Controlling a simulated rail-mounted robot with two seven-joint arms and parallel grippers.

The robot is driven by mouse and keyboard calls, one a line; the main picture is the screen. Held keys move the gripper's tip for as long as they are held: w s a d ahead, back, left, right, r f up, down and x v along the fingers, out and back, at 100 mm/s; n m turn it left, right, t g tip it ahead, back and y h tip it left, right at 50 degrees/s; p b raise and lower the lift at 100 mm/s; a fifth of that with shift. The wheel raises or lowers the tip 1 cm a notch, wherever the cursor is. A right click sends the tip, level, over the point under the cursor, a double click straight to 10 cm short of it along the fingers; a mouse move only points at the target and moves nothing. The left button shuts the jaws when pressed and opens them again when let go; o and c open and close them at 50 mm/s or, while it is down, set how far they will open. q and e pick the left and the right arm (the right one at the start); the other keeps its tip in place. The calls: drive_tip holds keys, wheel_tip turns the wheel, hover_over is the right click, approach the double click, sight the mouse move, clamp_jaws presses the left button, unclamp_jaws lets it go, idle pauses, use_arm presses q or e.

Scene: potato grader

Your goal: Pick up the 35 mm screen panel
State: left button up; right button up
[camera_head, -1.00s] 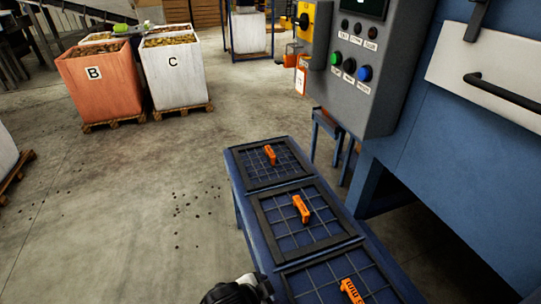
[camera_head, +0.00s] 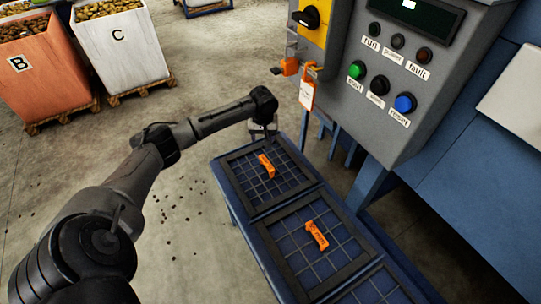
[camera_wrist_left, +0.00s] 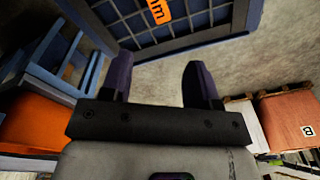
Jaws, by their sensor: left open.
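Three dark mesh screen panels with orange handles lie in a row on a blue bench. The far panel (camera_head: 262,188) has its orange handle (camera_head: 266,165) near its middle. The middle panel (camera_head: 318,258) has a lettered handle (camera_head: 316,235). The near panel (camera_head: 378,290) is cut off by the frame. The lettering is too small to tell which is 35 mm. My left gripper (camera_head: 262,134) is at the far panel's far edge, apart from its handle. In the left wrist view its fingers (camera_wrist_left: 160,78) are open and empty; a panel (camera_wrist_left: 180,42) with a handle ending "mm" (camera_wrist_left: 158,10) lies beyond them. My right gripper is out of view.
A grey control box (camera_head: 420,75) with coloured buttons stands right of the bench (camera_head: 245,232), beside a yellow switch box (camera_head: 312,22) with a hanging orange tag (camera_head: 307,92). Crates B (camera_head: 40,85) and C (camera_head: 125,50) stand back left. The floor left of the bench is mostly clear.

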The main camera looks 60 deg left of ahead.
sight(267, 163)
use_arm(q)
drive_tip(key=f+n, duration=0.1)
drive_tip(key=n, duration=0.1)
drive_tip(key=d+f+n, duration=0.1)
drive_tip(key=n, duration=0.1)
drive_tip(key=d+n+h+b, duration=0.1)
drive_tip(key=n, duration=0.1)
drive_tip(key=shift+s+d+f, duration=0.15)
drive_tip(key=shift+f, duration=0.25)
drive_tip(key=f+b, duration=0.2)
drive_tip(key=f, duration=0.3)
drive_tip(key=shift+d+f, duration=0.15)
drive_tip(key=shift+d, duration=0.05)
drive_tip(key=shift+a+f, duration=0.1)
drive_tip(key=shift+f, duration=0.4)
drive_tip(key=shift+f+b, duration=2)
drive_tip(key=shift+f, duration=0.7)
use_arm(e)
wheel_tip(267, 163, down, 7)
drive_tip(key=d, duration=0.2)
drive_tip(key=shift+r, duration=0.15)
use_arm(q)
drive_tip(key=shift+c, duration=0.3)
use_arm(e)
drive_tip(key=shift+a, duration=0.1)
